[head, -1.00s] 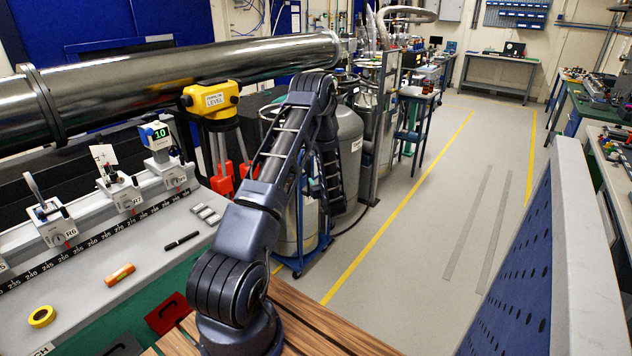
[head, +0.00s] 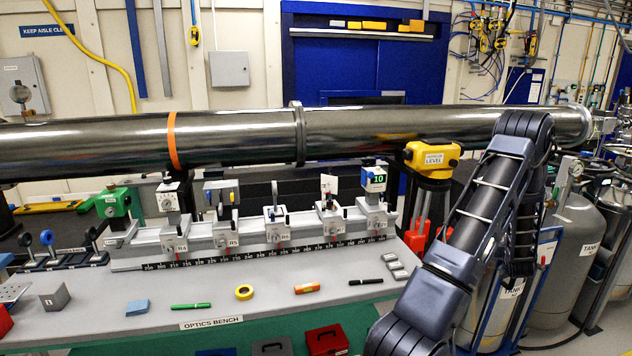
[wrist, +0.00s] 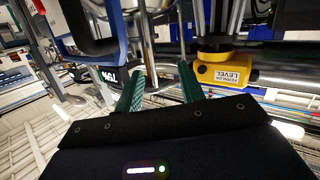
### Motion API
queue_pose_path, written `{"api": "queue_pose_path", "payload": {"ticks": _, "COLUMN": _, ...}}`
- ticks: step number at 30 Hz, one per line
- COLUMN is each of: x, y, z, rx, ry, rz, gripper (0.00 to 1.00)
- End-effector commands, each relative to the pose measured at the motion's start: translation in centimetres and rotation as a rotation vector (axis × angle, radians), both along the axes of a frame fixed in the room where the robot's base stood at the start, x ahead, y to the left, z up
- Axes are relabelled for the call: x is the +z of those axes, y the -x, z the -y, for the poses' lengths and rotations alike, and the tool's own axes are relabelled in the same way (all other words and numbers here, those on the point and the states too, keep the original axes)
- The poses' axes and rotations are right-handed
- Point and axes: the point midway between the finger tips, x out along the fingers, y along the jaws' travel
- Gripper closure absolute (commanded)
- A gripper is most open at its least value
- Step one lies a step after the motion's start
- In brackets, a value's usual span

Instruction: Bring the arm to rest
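My arm shows at the right of the head view, folded upright with its elbow high and its forearm hanging down behind the upper arm. My gripper (wrist: 160,90) shows in the wrist view as two green fingers standing apart with nothing between them. It is open and empty. The fingers are hidden behind the arm in the head view. The yellow level (head: 433,157) stands on its tripod left of my arm. It also shows in the wrist view (wrist: 222,71), to the right of the fingers and apart from them.
The optics bench (head: 160,318) with its rail of mounts lies in front, holding a tape roll (head: 244,292) and pens. A steel beam pipe (head: 400,128) runs behind it. Tall gas tanks (head: 570,260) stand at the right, close to my arm.

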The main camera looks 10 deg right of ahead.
Motion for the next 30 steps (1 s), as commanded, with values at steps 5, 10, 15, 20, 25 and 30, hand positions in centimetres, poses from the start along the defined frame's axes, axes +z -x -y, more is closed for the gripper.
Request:
{"api": "queue_pose_path", "payload": {"ticks": 5, "x": 5.0, "y": -4.5, "z": -3.7, "rx": 0.008, "ry": -0.006, "rz": -0.08, "gripper": 0.61}}
{"api": "queue_pose_path", "payload": {"ticks": 10, "x": 9.2, "y": -7.7, "z": -7.9, "rx": 0.011, "ry": -0.021, "rz": -0.15, "gripper": 0.61}}
{"api": "queue_pose_path", "payload": {"ticks": 15, "x": 13.0, "y": -10.0, "z": -12.7, "rx": 0.016, "ry": -0.04, "rz": -0.218, "gripper": 0.61}}
{"api": "queue_pose_path", "payload": {"ticks": 20, "x": 16.4, "y": -11.4, "z": -17.8, "rx": 0.026, "ry": -0.06, "rz": -0.276, "gripper": 0.61}}
{"api": "queue_pose_path", "payload": {"ticks": 25, "x": 19.6, "y": -12.0, "z": -23.5, "rx": 0.04, "ry": -0.089, "rz": -0.337, "gripper": 0.61}}
{"api": "queue_pose_path", "payload": {"ticks": 30, "x": 22.4, "y": -11.7, "z": -29.5, "rx": 0.061, "ry": -0.12, "rz": -0.397, "gripper": 0.61}}
